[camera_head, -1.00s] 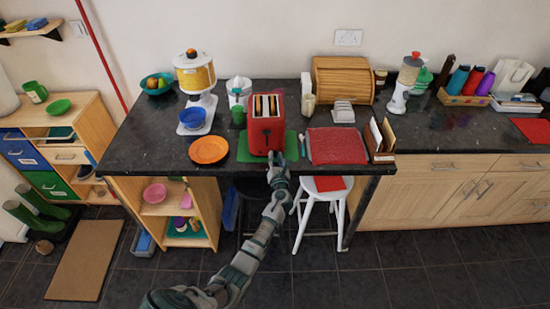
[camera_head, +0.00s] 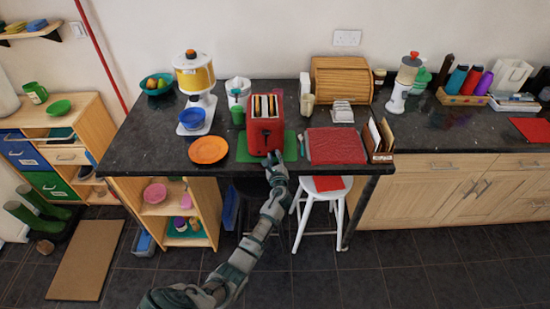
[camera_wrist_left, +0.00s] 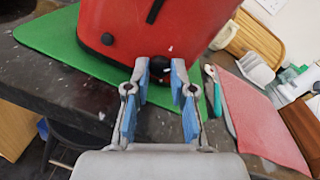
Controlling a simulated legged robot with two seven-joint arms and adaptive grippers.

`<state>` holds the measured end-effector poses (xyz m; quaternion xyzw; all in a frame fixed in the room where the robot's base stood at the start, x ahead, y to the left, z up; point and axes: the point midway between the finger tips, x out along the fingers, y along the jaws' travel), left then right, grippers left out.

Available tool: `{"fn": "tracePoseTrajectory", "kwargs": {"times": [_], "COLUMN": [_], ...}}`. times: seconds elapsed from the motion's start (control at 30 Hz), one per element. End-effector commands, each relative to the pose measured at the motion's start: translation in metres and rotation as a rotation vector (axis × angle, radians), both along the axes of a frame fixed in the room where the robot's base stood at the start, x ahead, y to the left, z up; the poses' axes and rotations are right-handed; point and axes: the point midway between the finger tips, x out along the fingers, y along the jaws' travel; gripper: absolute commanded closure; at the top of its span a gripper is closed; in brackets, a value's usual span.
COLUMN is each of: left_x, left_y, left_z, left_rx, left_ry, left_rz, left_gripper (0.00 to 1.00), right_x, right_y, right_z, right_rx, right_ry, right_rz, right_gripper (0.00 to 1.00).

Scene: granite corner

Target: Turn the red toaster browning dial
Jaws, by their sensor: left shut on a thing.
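The red toaster (camera_head: 266,135) stands upright on a green mat (camera_head: 243,153) near the counter's front edge, with bread in its slots. In the left wrist view its red front (camera_wrist_left: 150,30) fills the top. The dark browning dial (camera_wrist_left: 158,76) is low on that front, partly hidden by the fingers. My left gripper (camera_head: 273,160) is at the toaster's lower front. In the left wrist view its blue-padded fingers (camera_wrist_left: 162,80) are on either side of the dial and shut on it. The dial's exact angle cannot be read. My right gripper is not in view.
An orange plate (camera_head: 208,149) lies left of the green mat, and a red cloth (camera_head: 337,146) lies right of it. A letter holder (camera_head: 379,142) stands at the counter's right corner. A white stool (camera_head: 327,190) stands below the counter edge.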

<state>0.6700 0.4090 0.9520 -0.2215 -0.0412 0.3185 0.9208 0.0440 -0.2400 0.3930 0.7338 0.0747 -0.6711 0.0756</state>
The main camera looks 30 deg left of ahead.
Motion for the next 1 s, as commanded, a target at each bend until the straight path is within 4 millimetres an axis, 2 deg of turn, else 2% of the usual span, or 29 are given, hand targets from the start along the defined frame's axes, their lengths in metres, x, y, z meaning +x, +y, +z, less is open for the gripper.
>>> {"fn": "tracePoseTrajectory", "kwargs": {"times": [0.17, 0.63, 1.0], "left_x": [-0.001, -0.001, -0.001], "left_y": [0.002, 0.002, 0.003], "left_z": [-0.001, -0.001, 0.0], "left_rx": [-0.141, -0.507, -0.709], "left_ry": [-0.09, -0.332, -0.466], "left_rz": [0.005, 0.013, 0.017], "left_gripper": [1.0, 1.0, 1.0], "right_x": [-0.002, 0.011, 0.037], "right_y": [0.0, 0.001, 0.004], "right_z": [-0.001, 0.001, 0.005], "right_rx": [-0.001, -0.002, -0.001], "right_ry": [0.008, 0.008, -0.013], "right_rz": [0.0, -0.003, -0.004], "right_gripper": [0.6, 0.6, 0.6]}}
